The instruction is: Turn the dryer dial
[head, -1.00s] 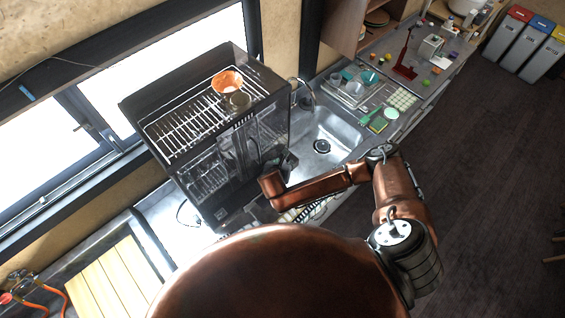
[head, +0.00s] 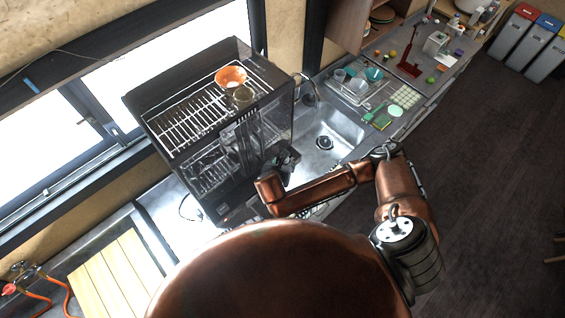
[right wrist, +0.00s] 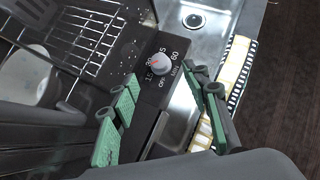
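The dryer (head: 152,118) is a dark box with wire racks and a clear front, standing left of the sink. Its dial (right wrist: 161,63) is a small grey knob with a red mark, on a black panel labelled OFF, MIN and minute numbers. The red mark points to the left side. My right gripper (right wrist: 160,82) has green-padded fingers that are apart, one on each side of the dial in the picture; I cannot tell whether they touch it. In the head view my right gripper (head: 283,160) is at the dryer's right front corner, hiding the dial. My left gripper is not in view.
An orange bowl (head: 230,76) and a glass jar (head: 242,96) are on the top rack. The sink (head: 330,135) lies right of the dryer. A wooden slatted board (head: 115,275) is at the lower left.

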